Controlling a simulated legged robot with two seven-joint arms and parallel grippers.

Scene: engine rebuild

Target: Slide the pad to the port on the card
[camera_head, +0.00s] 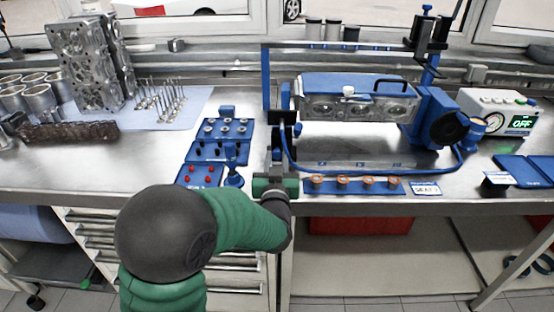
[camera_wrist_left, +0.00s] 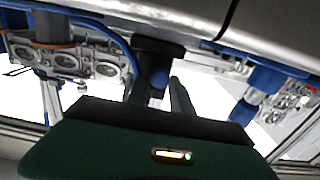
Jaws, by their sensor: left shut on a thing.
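My left gripper (camera_head: 277,156) reaches up at the bench's front edge, to the left of the cylinder head in the blue fixture. It is shut on a dark upright part below a black pad (camera_head: 282,117); the fingers hide much of that part. In the left wrist view the black pad (camera_wrist_left: 158,46) has a blue knob beside its stem. The clamped cylinder head (camera_head: 357,110) shows several round ports along its front, to the right of the pad. A small white card (camera_head: 426,188) lies at the bench's front edge; its print is too small to read surely. My right gripper is not in view.
A blue strip with several copper-coloured rings (camera_head: 355,185) lies below the fixture. A blue hose (camera_head: 330,171) curves in front of it. Blue trays (camera_head: 221,139) stand left of my gripper. A gauge box (camera_head: 497,112) reading OFF stands at the right.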

